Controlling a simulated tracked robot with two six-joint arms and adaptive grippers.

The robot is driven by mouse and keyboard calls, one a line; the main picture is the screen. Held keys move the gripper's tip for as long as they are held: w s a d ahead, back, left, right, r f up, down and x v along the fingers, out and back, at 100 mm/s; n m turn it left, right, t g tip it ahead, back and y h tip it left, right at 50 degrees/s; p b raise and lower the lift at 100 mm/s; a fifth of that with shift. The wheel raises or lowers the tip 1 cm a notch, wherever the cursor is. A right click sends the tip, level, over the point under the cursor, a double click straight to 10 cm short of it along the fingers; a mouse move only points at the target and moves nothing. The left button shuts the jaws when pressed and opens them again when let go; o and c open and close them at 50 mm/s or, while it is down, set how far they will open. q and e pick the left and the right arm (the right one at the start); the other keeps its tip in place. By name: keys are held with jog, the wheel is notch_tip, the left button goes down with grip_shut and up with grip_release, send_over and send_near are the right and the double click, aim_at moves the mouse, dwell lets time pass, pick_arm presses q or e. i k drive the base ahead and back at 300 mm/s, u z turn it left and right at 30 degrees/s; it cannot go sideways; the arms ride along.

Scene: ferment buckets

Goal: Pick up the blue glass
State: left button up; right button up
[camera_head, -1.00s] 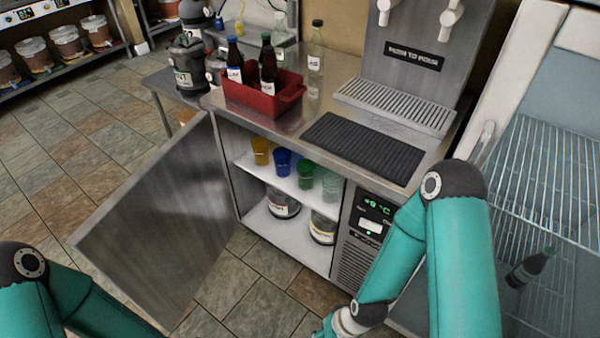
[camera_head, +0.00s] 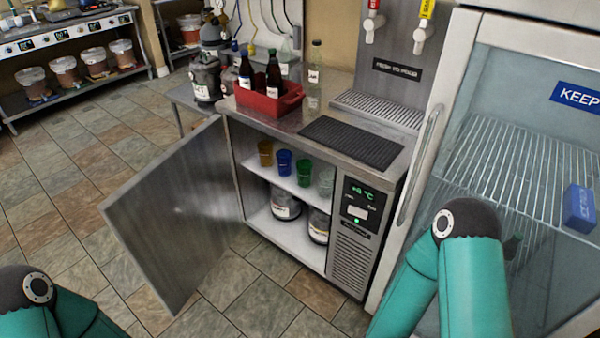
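The blue glass (camera_head: 284,162) stands upright on the upper shelf (camera_head: 287,183) inside the open cabinet under the counter. An amber glass (camera_head: 265,153) stands to its left. A green glass (camera_head: 304,173) and a clear glass (camera_head: 325,181) stand to its right. My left arm shows at the lower left and my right arm at the lower right, in front of the fridge.
The cabinet door (camera_head: 175,215) stands wide open to the left. Tubs (camera_head: 286,205) sit on the cabinet's lower level. A red crate (camera_head: 270,103) with bottles and a black mat (camera_head: 350,142) lie on the counter. The glass-fronted fridge (camera_head: 500,130) stands at right. Floor before the cabinet is clear.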

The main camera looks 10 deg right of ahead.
aim_at(284, 156)
jog(key=u, duration=0.15)
jog(key=i, duration=1.4)
jog(key=z, duration=0.1)
